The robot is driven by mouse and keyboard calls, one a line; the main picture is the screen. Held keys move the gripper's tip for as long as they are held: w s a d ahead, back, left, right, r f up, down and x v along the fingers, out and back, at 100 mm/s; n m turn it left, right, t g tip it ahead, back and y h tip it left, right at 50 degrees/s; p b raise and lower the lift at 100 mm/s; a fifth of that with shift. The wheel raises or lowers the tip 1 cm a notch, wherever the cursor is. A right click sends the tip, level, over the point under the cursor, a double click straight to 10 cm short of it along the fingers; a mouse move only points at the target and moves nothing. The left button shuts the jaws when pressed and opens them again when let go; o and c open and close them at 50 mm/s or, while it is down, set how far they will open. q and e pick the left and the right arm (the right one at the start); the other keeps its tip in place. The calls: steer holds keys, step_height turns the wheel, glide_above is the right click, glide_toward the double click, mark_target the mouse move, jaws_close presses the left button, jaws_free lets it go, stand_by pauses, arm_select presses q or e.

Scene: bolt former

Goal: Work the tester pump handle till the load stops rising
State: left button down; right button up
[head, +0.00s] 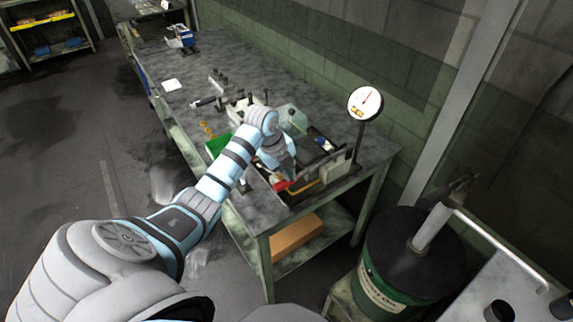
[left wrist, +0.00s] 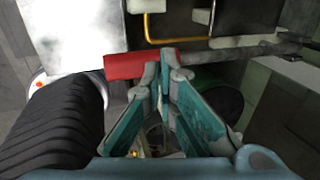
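The tester's pump handle has a red grip (head: 282,186) and lies near the bench's front end. In the left wrist view the red grip (left wrist: 135,65) lies across the picture, with a grey rod (left wrist: 240,51) running on to the right. My left gripper (head: 287,174) is over the grip. In the left wrist view its fingertips (left wrist: 166,68) are together at the grip's right end, not wrapped around it; whether they touch is unclear. My right gripper is out of view.
The bench (head: 235,68) runs back along the wall with small tools and a green tray (head: 218,143) on it. A cardboard box (head: 296,233) is on its lower shelf. A dark drum (head: 405,262) stands at the right. The floor at left is clear.

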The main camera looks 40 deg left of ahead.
arm_select(q)
step_height(320, 180, up, 4)
steer(key=shift+w+p, duration=0.15)
steer(key=shift+p, duration=0.7)
steer(key=shift+r+b, duration=0.4)
steer(key=shift+r, duration=2.1)
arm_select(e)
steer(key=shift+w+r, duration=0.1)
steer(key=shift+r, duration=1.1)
